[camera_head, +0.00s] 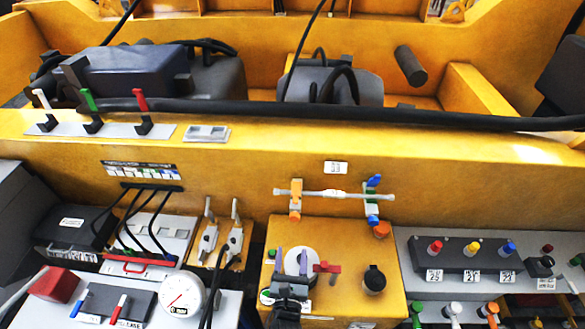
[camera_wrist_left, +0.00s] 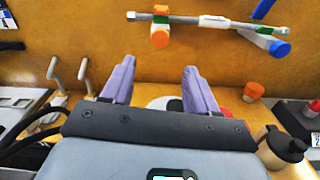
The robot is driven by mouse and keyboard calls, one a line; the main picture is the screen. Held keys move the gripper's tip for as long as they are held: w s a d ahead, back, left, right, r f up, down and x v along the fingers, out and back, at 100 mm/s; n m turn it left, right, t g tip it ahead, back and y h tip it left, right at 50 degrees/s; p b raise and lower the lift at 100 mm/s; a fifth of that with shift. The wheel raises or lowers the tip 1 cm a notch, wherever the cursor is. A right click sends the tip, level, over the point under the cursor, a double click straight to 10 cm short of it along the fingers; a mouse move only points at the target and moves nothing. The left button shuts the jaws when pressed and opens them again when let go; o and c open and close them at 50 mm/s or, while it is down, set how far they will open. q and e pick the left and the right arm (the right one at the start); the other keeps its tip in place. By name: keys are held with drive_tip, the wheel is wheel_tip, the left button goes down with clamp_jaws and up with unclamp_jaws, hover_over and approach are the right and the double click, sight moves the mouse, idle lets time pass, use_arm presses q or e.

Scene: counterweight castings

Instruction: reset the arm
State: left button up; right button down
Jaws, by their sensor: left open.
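My left gripper (camera_head: 291,262) is at the lower middle of the head view, above the yellow box top. Its two purple fingers are apart with nothing between them, and they also show in the left wrist view (camera_wrist_left: 157,82). A round white dial (camera_head: 301,263) with a red lever (camera_head: 327,267) is at the fingers and partly hidden by them. I cannot tell whether the fingers touch it. In the wrist view the gripper body hides most of the dial. My right gripper is not in view.
A pipe (camera_head: 335,194) with orange and blue valve handles runs behind the gripper. A black knob (camera_head: 374,280) stands to its right. Toggle levers (camera_head: 222,235) and a white gauge (camera_head: 182,297) are to the left. A button panel (camera_head: 470,258) is at right.

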use_arm(q)
drive_tip(key=s+a+f+n+g+y+p, duration=0.1)
drive_tip(key=s+a+f+n+g+p, duration=0.25)
drive_tip(key=s, duration=0.35)
drive_tip(key=s+a+f+n+g+y+p, duration=0.1)
drive_tip(key=s+a+f+n+g+p, duration=0.2)
drive_tip(key=s, duration=0.4)
drive_tip(key=s+a+r+n+g+p, duration=0.1)
drive_tip(key=s+a+r+n+g, duration=0.3)
drive_tip(key=n, duration=1)
drive_tip(key=s+a+r+n+g+h, duration=0.1)
drive_tip(key=s+a+r+n+g, duration=0.3)
drive_tip(key=n, duration=1.1)
drive_tip(key=s+a+r, duration=0.3)
drive_tip(key=a+r, duration=0.2)
drive_tip(key=a, duration=0.1)
drive_tip(key=shift+s+a+r+p, duration=0.25)
drive_tip(key=shift+s+r+p, duration=0.1)
drive_tip(key=shift+p, duration=0.05)
drive_tip(key=shift+n, duration=0.25)
